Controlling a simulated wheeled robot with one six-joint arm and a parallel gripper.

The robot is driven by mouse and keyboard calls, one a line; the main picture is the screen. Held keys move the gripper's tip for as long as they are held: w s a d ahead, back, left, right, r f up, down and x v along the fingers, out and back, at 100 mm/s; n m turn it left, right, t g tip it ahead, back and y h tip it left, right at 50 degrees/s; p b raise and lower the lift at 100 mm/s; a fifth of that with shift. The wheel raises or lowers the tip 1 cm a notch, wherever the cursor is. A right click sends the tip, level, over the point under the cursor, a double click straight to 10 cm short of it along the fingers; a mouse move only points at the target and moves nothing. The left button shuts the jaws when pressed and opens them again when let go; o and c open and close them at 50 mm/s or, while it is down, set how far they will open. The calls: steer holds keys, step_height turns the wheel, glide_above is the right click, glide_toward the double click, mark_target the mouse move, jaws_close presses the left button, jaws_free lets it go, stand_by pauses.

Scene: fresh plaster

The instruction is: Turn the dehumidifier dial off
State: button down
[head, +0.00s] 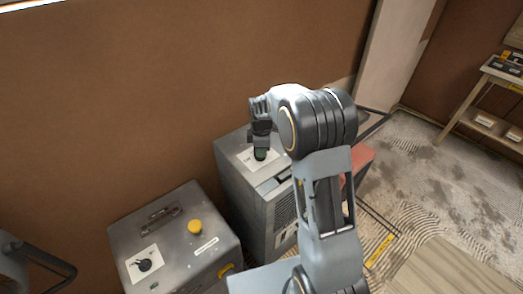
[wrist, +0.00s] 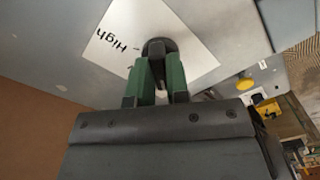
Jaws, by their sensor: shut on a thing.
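The dehumidifier is a grey cabinet (head: 235,187) with a side grille, against the brown wall. A white label (head: 272,164) on its top surrounds the dial; in the wrist view the label (wrist: 108,42) reads "High". The dark dial (wrist: 158,46) sits between my green fingertips. My gripper (head: 261,155) points down at it and is shut on it; the fingers also show in the wrist view (wrist: 158,66). In the head view the gripper hides the dial. I cannot tell which mark the dial points at.
A second grey box (head: 185,262) stands in front and to the left, with a yellow button (head: 194,227) and a black knob (head: 144,265) on a white label. A red object (head: 359,160) is partly behind my arm. A wooden table (head: 480,105) stands far right.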

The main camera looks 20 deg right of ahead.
steer(key=shift+w+r+n, duration=0.1)
steer(key=shift+w+n, duration=0.05)
steer(key=shift+n, duration=0.65)
steer(key=c, duration=1.1)
jaws_free()
step_height(320, 180, up, 14)
steer(key=shift+b, duration=0.3)
